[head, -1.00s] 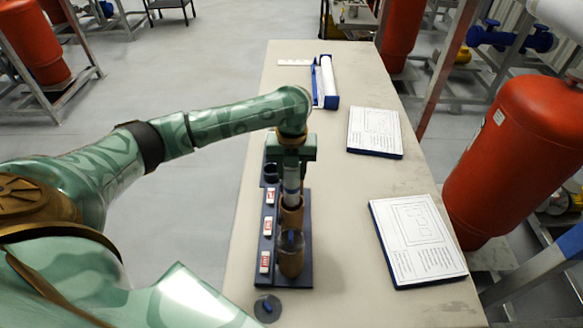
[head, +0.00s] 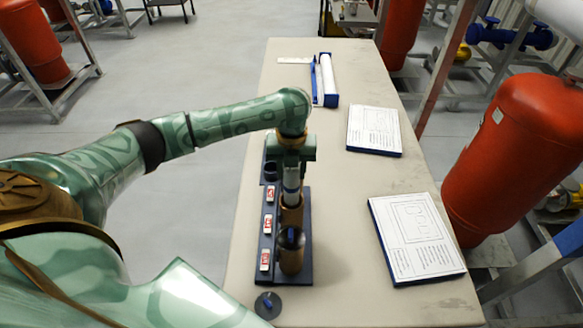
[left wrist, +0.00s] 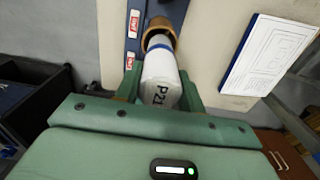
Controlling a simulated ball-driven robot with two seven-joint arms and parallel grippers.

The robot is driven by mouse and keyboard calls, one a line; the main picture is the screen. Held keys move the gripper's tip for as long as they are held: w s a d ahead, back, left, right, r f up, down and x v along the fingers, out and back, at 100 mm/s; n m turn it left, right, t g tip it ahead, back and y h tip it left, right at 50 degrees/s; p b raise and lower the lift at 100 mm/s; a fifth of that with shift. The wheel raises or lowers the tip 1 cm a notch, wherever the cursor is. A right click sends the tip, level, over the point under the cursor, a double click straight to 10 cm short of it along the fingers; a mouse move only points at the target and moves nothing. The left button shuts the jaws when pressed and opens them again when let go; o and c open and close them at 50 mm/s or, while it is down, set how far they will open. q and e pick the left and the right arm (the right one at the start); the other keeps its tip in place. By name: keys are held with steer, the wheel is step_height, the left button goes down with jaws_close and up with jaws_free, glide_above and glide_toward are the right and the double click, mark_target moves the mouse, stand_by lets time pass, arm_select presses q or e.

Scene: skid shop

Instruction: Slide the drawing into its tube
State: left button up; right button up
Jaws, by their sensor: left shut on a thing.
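My left gripper (head: 291,168) is shut on the rolled drawing (head: 291,182), a white roll with a blue band. In the left wrist view the drawing (left wrist: 160,72) shows printed letters, partly cut off. It is held upright above a brown tube (head: 291,215) in a dark blue rack (head: 304,262). In the left wrist view its far end is at the mouth of the brown tube (left wrist: 161,24) and seems to be inside it; the depth is hidden. My right gripper is not in view.
Red-and-white labels (head: 268,222) line the rack's left. A dark cap (head: 267,305) lies at the front. Two drawing boards (head: 415,238) (head: 374,130) and a blue holder with a white roll (head: 328,80) lie on the table (head: 350,190).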

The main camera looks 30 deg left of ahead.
mark_target(292, 193)
arm_select(q)
steer(key=shift+f, duration=1.1)
stand_by(0.8)
steer(key=shift+f+b, duration=1.75)
steer(key=shift+f, duration=2.15)
steer(key=o, duration=1.8)
steer(key=shift+r, duration=0.2)
step_height(292, 193, up, 7)
steer(key=p, duration=0.8)
steer(key=shift+f, duration=0.1)
